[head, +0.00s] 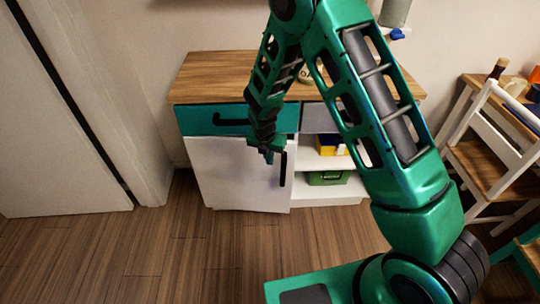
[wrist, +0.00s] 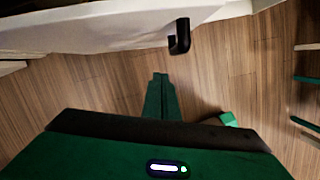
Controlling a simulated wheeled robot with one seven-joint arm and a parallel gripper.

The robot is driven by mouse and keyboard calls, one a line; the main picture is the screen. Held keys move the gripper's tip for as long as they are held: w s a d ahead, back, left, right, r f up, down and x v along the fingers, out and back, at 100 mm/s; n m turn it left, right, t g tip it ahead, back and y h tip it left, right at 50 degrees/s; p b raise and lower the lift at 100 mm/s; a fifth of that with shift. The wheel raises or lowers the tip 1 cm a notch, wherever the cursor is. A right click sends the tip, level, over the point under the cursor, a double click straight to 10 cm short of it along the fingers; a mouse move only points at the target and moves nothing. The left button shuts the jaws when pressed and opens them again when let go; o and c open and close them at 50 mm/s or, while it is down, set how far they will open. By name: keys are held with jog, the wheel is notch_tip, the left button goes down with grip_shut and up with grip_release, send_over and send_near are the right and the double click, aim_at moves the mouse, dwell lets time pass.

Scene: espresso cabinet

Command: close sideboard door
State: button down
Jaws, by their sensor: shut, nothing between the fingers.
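The sideboard (head: 205,83) has a wooden top and a teal drawer front with a dark handle. Its white door (head: 225,172) hangs below the drawer, with a black upright handle (head: 283,169) near its right edge. The door looks closed or nearly closed; I cannot tell how wide any gap is. My gripper (head: 268,157) is in front of the door's upper right part, left of the handle. In the wrist view the shut, empty fingers (wrist: 160,78) point toward the white door (wrist: 100,28), apart from it, with the black handle (wrist: 180,38) above and to the right.
Open shelves on the sideboard's right hold a yellow and blue box (head: 329,146) and a green box (head: 327,177). A white and wood chair (head: 490,158) stands at the right beside a small table. The wooden floor (head: 170,250) left and front is clear.

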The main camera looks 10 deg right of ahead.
jog(key=d+v, duration=0.1)
jog(key=v, duration=0.8)
jog(key=s+d+f+m+t+y, duration=0.1)
jog(key=d+m+t+y, duration=0.5)
jog(key=m, duration=1)
jog(key=shift+m+g+h, duration=0.3)
jog(key=shift+g+h, duration=0.5)
jog(key=shift+h, duration=0.1)
jog(key=w+f, duration=0.8)
jog(key=shift+f, duration=0.15)
jog(key=shift+w+d, duration=0.2)
jog(key=shift+w, duration=0.5)
